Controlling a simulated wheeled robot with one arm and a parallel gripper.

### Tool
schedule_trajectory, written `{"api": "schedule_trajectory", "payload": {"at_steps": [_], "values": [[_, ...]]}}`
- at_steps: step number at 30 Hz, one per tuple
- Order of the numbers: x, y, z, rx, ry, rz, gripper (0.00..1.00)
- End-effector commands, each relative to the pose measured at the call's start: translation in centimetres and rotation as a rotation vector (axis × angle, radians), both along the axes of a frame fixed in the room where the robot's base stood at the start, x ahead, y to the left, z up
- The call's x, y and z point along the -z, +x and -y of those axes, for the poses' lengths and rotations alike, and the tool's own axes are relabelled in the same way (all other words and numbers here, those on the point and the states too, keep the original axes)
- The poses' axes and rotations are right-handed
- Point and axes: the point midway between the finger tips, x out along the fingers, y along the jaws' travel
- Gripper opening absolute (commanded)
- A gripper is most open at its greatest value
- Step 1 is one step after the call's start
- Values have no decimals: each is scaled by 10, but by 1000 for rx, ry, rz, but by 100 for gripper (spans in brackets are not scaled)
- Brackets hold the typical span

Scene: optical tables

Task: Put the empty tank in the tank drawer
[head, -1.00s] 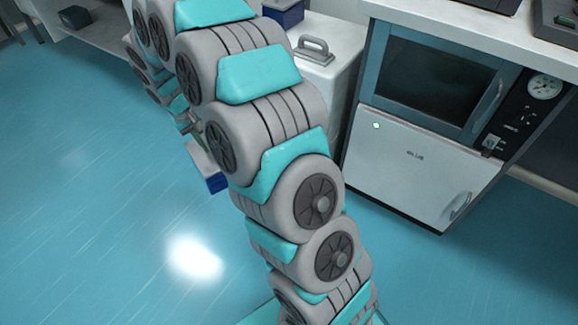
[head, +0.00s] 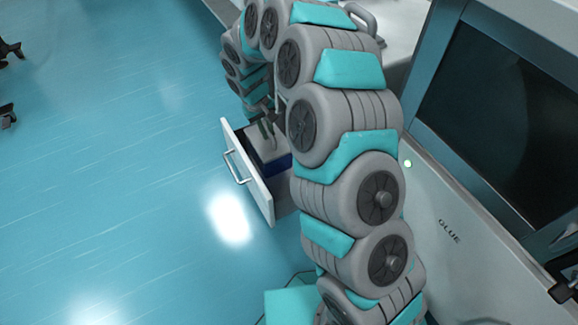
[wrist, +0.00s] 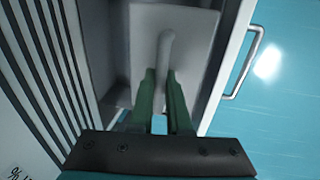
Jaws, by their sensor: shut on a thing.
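The tank, a pale box with a dark blue lower part (head: 276,166), is within the outline of an open drawer. In the wrist view its pale top (wrist: 198,35) and raised bar handle (wrist: 166,50) show. My gripper (head: 267,127) is above the tank, and in the wrist view its green fingers (wrist: 163,78) are shut on that handle. The open drawer has a white front (head: 247,172) with a bar handle; the drawer front also shows in the wrist view (wrist: 228,65). I cannot tell whether the tank touches the drawer floor.
A cabinet labelled "GLUE" (head: 465,255) with a dark window (head: 500,110) stands close on the right. A grey handle (head: 362,18) sits on the worktop behind my arm. The blue floor (head: 120,180) on the left is clear, apart from dark chair feet at the far left edge.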

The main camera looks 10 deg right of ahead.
Motion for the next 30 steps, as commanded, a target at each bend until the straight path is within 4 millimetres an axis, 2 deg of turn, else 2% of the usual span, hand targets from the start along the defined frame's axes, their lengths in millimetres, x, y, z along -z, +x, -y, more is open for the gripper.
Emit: {"api": "schedule_trajectory", "payload": {"at_steps": [5, 12, 19, 24, 30], "values": [[16, 0, -5, -12, 1, -1, 0], [56, -1, -4, -10, -2, -3, 0], [79, 0, -4, -10, 1, 0, 0], [103, -1, -4, -11, -1, -3, 0], [106, 0, -4, -10, 0, 0, 0]]}}
